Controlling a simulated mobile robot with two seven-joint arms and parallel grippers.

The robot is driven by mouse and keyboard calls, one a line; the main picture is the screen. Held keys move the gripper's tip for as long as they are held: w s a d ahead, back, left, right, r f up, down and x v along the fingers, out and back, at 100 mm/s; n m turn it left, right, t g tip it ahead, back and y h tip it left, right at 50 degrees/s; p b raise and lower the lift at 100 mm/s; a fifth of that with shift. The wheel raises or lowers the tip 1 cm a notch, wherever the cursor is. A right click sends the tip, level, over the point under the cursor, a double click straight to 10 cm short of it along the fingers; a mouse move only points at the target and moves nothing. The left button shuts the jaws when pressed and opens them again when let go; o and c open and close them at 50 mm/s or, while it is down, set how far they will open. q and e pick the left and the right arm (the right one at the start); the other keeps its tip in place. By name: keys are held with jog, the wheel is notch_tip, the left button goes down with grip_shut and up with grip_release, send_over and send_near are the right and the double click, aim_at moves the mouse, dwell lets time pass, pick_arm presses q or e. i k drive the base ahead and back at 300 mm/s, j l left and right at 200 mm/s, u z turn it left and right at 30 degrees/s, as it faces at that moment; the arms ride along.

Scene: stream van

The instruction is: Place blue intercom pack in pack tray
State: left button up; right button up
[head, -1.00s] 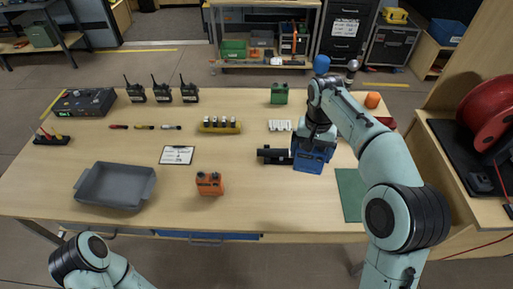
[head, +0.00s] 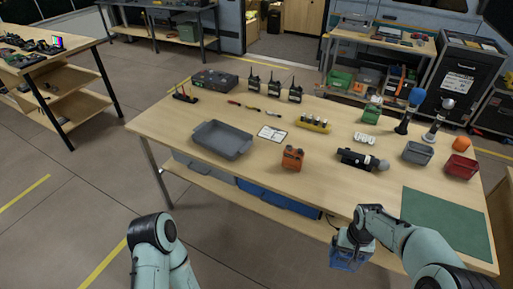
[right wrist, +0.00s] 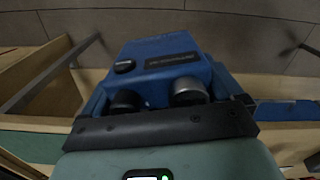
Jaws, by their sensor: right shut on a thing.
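The blue intercom pack (head: 346,257) is held in my right gripper (head: 352,238), off the near edge of the table and lower than its top. A grey tray (head: 222,140) with low walls, which looks like the pack tray, stands empty on the left part of the table. An orange pack (head: 292,158) stands on the table between tray and right arm. My left arm shows at the bottom, but its gripper does not.
The table (head: 240,178) also bears a clipboard (head: 272,133), a black torch-like thing (head: 358,159), a grey bin (head: 417,153), a red bin (head: 460,167) and a green mat (head: 447,220). Radios (head: 274,84) stand at the back. Floor left of the table is clear.

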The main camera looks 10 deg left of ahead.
aim_at(214, 137)
jog(key=u, duration=1)
jog(key=i+j+u, duration=0.1)
jog(key=i+j, duration=0.25)
jog(key=i+j+u, duration=0.1)
jog(key=i+j, duration=0.15)
jog(key=i, duration=0.25)
